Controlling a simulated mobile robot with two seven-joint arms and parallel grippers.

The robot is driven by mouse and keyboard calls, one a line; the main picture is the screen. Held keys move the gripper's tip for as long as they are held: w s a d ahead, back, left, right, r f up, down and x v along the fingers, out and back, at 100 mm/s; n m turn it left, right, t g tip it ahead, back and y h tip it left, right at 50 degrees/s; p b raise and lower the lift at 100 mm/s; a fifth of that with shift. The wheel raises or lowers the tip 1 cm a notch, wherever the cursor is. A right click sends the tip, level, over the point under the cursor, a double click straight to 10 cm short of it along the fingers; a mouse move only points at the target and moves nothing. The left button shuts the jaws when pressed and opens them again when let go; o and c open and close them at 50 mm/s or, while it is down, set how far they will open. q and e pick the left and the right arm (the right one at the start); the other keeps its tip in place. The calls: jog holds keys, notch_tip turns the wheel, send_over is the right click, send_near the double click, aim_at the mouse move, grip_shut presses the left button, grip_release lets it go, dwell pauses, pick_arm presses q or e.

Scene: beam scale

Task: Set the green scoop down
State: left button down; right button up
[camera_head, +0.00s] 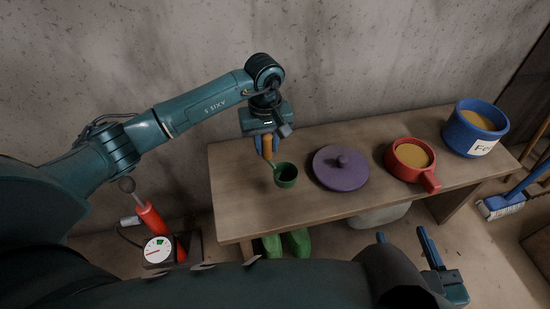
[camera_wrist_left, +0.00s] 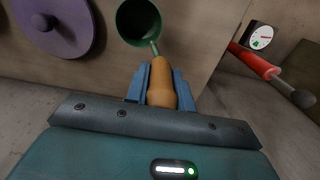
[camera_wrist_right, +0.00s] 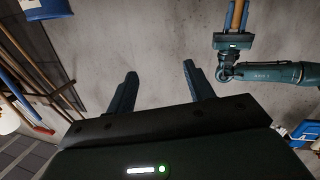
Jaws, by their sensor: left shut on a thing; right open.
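The green scoop (camera_head: 286,175) has a round cup and a wooden handle (camera_head: 267,147). My left gripper (camera_head: 265,145) is shut on the handle, near the left end of the table. In the left wrist view the handle (camera_wrist_left: 161,85) sits between the blue fingers, and the scoop's cup (camera_wrist_left: 139,20) shows beyond them. The cup looks empty and is at or just over the table top; I cannot tell whether it touches. My right gripper (camera_head: 407,238) is open and empty, in front of the table and away from the scoop; its spread fingers show in the right wrist view (camera_wrist_right: 158,85).
On the wooden table (camera_head: 235,215) a purple lid (camera_head: 330,178) lies right of the scoop. Further right stand a red pot (camera_head: 392,162) and a blue pot (camera_head: 460,138), both with yellowish contents. A red-handled device with a dial (camera_head: 158,250) stands on the left. The table's front left is clear.

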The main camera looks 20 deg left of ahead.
aim_at(267, 159)
pick_arm(q)
notch_tip(267, 159, down, 5)
jog(key=shift+b, duration=0.55)
jog(key=shift+f, duration=0.3)
pick_arm(e)
jog(key=shift+a+n+t+y, duration=0.25)
jog(key=shift+n+t+y, duration=0.05)
jog(key=shift+t, duration=0.1)
pick_arm(q)
jog(key=shift+f, duration=0.15)
jog(key=c, duration=1.2)
grip_release()
pick_arm(e)
jog(key=shift+a, duration=0.1)
